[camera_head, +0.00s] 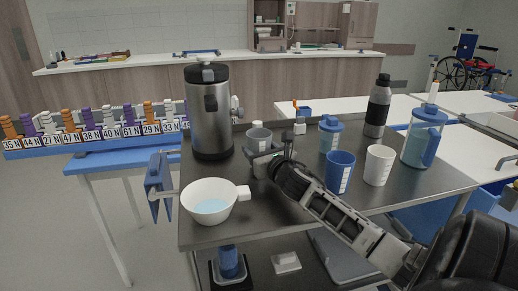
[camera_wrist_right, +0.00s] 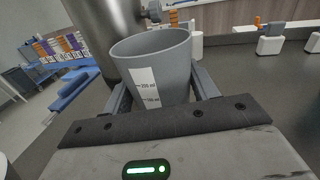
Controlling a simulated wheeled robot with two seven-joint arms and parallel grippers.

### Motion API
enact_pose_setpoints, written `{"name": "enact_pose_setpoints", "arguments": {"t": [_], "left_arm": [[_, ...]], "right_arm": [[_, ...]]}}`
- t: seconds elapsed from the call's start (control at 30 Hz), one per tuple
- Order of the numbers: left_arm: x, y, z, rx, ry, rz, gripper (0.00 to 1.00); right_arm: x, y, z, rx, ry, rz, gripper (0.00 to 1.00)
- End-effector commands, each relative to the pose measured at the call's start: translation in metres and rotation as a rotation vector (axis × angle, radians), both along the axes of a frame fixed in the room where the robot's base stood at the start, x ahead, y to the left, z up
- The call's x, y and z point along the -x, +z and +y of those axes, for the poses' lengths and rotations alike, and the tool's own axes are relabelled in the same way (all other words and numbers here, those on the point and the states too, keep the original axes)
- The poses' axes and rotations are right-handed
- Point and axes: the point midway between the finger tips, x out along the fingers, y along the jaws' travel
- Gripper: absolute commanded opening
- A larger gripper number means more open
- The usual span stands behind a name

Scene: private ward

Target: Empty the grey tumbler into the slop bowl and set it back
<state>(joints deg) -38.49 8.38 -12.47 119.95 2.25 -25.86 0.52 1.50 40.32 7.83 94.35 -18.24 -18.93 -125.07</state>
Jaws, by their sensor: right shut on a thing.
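The grey tumbler (camera_head: 259,134) stands upright near the middle of the steel table top, behind and right of the slop bowl. My right gripper (camera_head: 264,153) is shut around its sides. In the right wrist view the tumbler (camera_wrist_right: 158,62), with a white volume label, sits between the two fingers of my gripper (camera_wrist_right: 160,88). I cannot tell whether its base touches the table, and its contents are hidden. The slop bowl (camera_head: 190,211) is white with a stub handle, at the table's front left corner, with pale blue liquid inside. My left gripper is not in view.
A large steel urn (camera_head: 210,125) stands just left of the tumbler. A blue cup (camera_head: 339,171), a white cup (camera_head: 379,165), a lidded blue jar (camera_head: 330,135), a dark bottle (camera_head: 377,108) and a clear pitcher (camera_head: 422,138) stand to the right, near my forearm.

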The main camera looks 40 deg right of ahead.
Motion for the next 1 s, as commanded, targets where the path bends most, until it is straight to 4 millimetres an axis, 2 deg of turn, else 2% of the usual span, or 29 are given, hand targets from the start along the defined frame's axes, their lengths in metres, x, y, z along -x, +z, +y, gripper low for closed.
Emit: {"name": "enact_pose_setpoints", "arguments": {"t": [0.07, 0.63, 1.0], "left_arm": [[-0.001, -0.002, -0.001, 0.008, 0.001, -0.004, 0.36], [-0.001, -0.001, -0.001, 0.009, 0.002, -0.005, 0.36], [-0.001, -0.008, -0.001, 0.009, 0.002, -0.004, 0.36]], "right_arm": [[0.0, -0.005, 0.0, 0.0, 0.0, -0.002, 0.04], [0.0, -0.005, 0.0, 0.0, 0.0, -0.001, 0.04], [0.0, -0.015, 0.0, 0.0, 0.0, 0.0, 0.04]]}}
